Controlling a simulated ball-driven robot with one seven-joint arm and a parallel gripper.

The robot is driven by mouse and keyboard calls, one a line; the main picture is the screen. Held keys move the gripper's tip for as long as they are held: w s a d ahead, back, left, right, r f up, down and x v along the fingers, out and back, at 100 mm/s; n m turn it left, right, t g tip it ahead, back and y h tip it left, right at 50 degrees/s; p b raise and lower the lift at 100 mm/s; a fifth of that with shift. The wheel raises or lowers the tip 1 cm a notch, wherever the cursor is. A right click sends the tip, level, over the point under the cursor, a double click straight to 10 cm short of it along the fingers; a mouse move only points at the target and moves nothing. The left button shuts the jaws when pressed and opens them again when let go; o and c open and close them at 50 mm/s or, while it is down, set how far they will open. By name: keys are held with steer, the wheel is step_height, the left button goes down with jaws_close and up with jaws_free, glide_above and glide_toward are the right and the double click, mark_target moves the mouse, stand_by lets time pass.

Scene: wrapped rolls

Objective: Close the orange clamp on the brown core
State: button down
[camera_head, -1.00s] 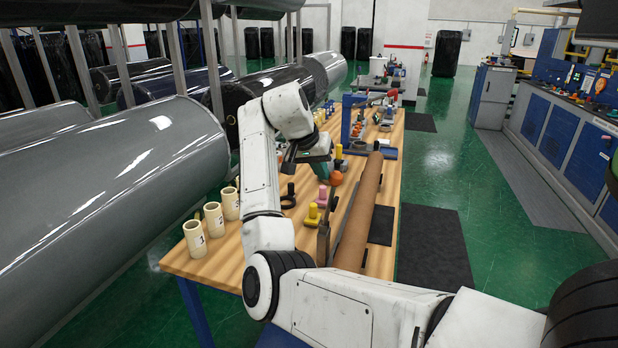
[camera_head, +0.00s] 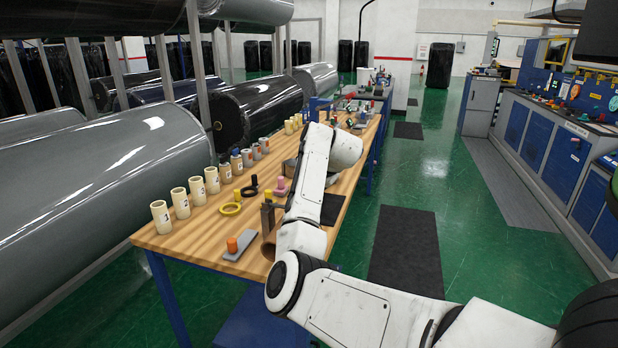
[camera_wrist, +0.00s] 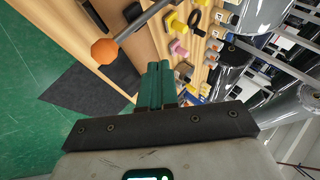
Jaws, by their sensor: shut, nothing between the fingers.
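The orange clamp shows in the head view as an orange knob (camera_head: 232,244) on a flat grey bar at the near end of the table. In the wrist view the orange knob (camera_wrist: 104,51) sits at the end of a dark bar, up and left of my fingertips and apart from them. The brown core (camera_head: 268,246) shows only as a short piece at the near table edge; my arm hides the rest. My gripper (camera_wrist: 153,84) has its teal fingers shut together with nothing between them.
The wooden table (camera_head: 195,228) carries a row of cream cups (camera_head: 180,203) on its left side. A dark floor mat (camera_head: 405,250) lies right of the table.

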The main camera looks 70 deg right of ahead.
steer(key=s+f+m+t+b, duration=0.1)
steer(key=s+f+t+b, duration=0.2)
steer(key=f, duration=0.5)
steer(key=shift+s+f+t, duration=0.2)
steer(key=shift+s+t, duration=0.1)
steer(key=shift+s, duration=0.05)
